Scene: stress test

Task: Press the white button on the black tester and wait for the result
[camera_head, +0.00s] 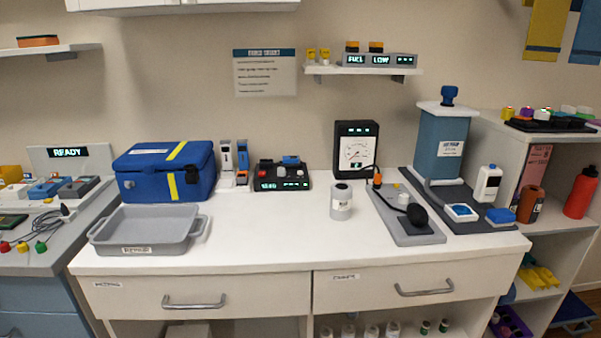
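A low black device (282,176) with lit green readouts on its front stands at the back of the white counter, left of the middle. It looks like the black tester. A blue block sits on its top, with a small red part at its left end. Neither gripper is in the head view.
A grey tray (147,247) and a blue case (165,188) stand left of the tester. A white jar (341,203), a grey board (410,232) with a black bulb, and a blue container (443,150) are to the right. The counter's front middle is clear.

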